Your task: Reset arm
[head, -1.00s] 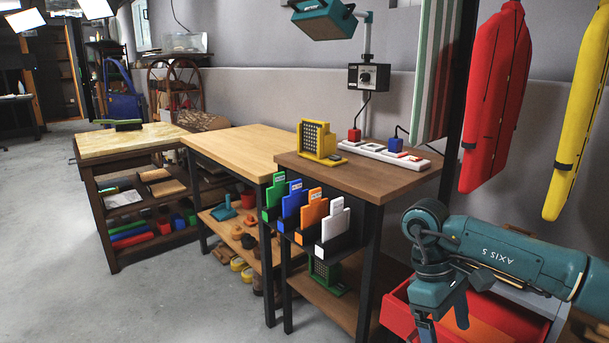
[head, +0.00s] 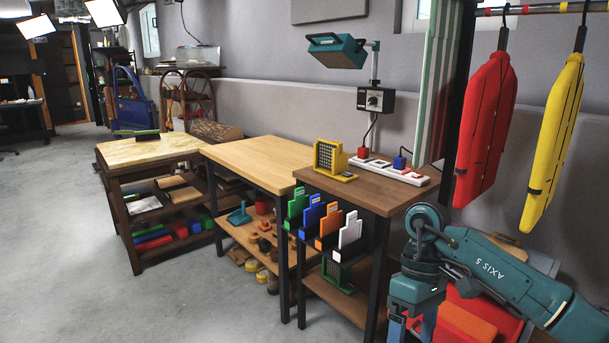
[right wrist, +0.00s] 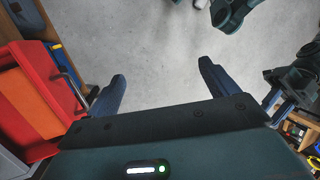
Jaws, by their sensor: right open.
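My right arm (head: 495,270), teal with "AXIS 5" on it, comes in from the lower right in the head view. It is bent, and its wrist hangs down at the bottom edge, where the fingertips are cut off. In the right wrist view my right gripper (right wrist: 162,72) is open, with its two dark blue fingers wide apart. Nothing is between them; bare grey floor (right wrist: 160,35) lies beyond.
A red container (right wrist: 28,100) stands close left of the gripper in the wrist view. A brown-topped bench (head: 375,194) with colored holders is left of my arm. Red (head: 485,130) and yellow (head: 553,140) garments hang above it. Open floor (head: 60,230) lies at left.

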